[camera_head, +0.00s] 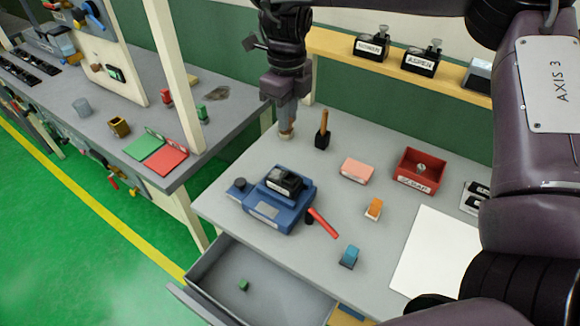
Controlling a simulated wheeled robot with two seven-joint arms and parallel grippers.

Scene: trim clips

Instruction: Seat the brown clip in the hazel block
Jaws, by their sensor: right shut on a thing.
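My right gripper (286,122) hangs above the back left of the grey table, fingers down. It is shut on a small brownish piece, probably the brown clip (286,134); only its lower end shows below the fingers. A black block (285,180) with a pale label sits on the blue fixture (268,212), in front of the gripper and apart from it. I cannot read that label, so I cannot tell whether this is the hazel block. My left gripper is not in view.
A red lever (322,223) sticks out from the fixture. An open drawer (262,272) holds a green piece. Pink (357,169), orange (373,208) and blue (349,256) pieces, a red bin (419,171) and a brown-handled tool (323,130) stand around. Labelled black blocks (419,63) line the shelf.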

